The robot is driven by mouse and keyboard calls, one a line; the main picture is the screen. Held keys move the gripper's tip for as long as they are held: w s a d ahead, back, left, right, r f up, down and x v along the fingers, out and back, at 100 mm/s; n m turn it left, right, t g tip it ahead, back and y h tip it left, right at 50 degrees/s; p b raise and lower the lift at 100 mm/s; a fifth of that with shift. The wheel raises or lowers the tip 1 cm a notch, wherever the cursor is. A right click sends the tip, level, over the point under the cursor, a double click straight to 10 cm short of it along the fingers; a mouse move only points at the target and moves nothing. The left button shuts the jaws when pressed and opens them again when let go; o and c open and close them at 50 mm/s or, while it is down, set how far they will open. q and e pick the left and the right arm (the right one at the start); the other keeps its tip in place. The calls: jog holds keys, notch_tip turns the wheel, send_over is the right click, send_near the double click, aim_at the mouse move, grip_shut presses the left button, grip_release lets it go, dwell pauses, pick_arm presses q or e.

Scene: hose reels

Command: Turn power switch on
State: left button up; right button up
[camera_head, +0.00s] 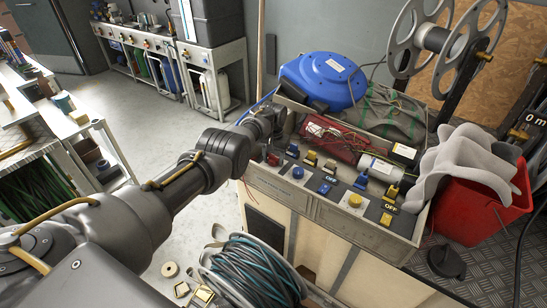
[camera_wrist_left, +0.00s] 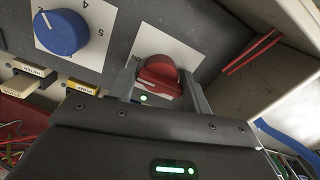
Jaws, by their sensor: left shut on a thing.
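The red rotary switch (camera_wrist_left: 158,76) sits on a white plate (camera_wrist_left: 182,48) on the grey panel in the left wrist view. It also shows small and red at the panel's left end in the head view (camera_head: 272,158). My left gripper (camera_wrist_left: 160,88) has one finger on each side of the red switch and is shut on it. In the head view, my left gripper (camera_head: 270,140) is at the panel's left end. Lettering beside the switch is partly hidden and too small to read surely. My right gripper is not in view.
A blue dial (camera_wrist_left: 61,32) with numbers and yellow-black switches (camera_wrist_left: 82,86) are near the red switch. A blue hose reel (camera_head: 325,80) stands behind the panel. A red bin (camera_head: 480,205) with grey cloth is at right. A coiled hose (camera_head: 250,275) lies below.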

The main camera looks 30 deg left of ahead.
aim_at(273, 155)
pick_arm(q)
jog(key=o, duration=0.7)
jog(key=shift+r+p, duration=0.35)
jog(key=shift+r, duration=0.05)
notch_tip(273, 155, up, 4)
jog(key=p, duration=0.3)
jog(key=shift+r, duration=0.25)
notch_tip(273, 155, up, 4)
jog(key=shift+f, duration=0.1)
jog(key=shift+r+p, duration=0.3)
jog(key=shift+r, duration=0.55)
